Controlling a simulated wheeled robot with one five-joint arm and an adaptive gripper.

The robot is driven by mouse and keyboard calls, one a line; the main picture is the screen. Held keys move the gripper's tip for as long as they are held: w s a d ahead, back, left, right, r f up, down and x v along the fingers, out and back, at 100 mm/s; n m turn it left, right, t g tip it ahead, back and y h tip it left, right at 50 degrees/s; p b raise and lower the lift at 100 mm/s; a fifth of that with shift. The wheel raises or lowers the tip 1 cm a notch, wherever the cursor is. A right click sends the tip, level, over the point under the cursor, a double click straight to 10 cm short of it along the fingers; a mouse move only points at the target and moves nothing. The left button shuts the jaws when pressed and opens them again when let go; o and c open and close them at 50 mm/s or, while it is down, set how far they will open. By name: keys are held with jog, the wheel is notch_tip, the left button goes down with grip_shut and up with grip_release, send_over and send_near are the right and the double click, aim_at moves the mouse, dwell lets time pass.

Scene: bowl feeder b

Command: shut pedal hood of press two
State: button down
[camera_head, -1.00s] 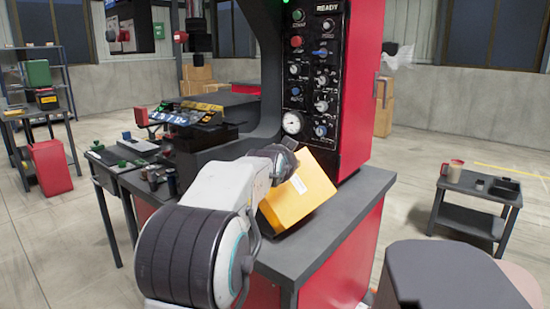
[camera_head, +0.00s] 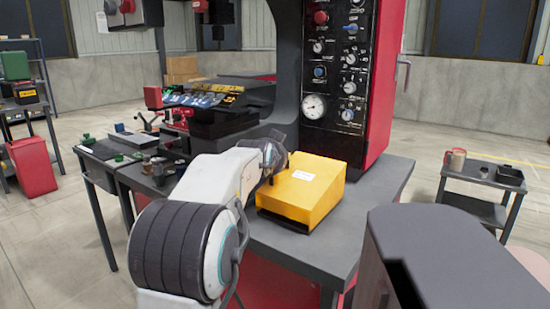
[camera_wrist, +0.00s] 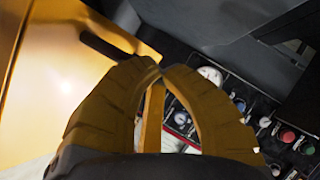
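The yellow pedal hood (camera_head: 325,190) of the press sits on the grey press table, its top sloping gently and its lower edge at the tabletop. A dark slot shows low on its near side. A white label is on its top. My gripper (camera_head: 275,158) is at the hood's upper left corner. In the wrist view my gripper's fingertips (camera_wrist: 158,68) meet, with a thin yellow strip visible in the gap behind them. The hood (camera_wrist: 50,80) fills the left there, with a dark bar (camera_wrist: 105,45) on it beside the fingers. Contact with the hood cannot be told.
The red press with its black control panel (camera_head: 340,60) stands behind the hood. A black pedal-side table with small parts (camera_head: 120,145) is at the left. A small cart with a mug (camera_head: 455,160) is at the right. The table's front right is clear.

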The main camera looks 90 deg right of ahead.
jog(key=shift+w+d+f, duration=0.15)
jog(key=shift+w+f, duration=0.05)
jog(key=shift+f, duration=0.1)
dwell(0.4)
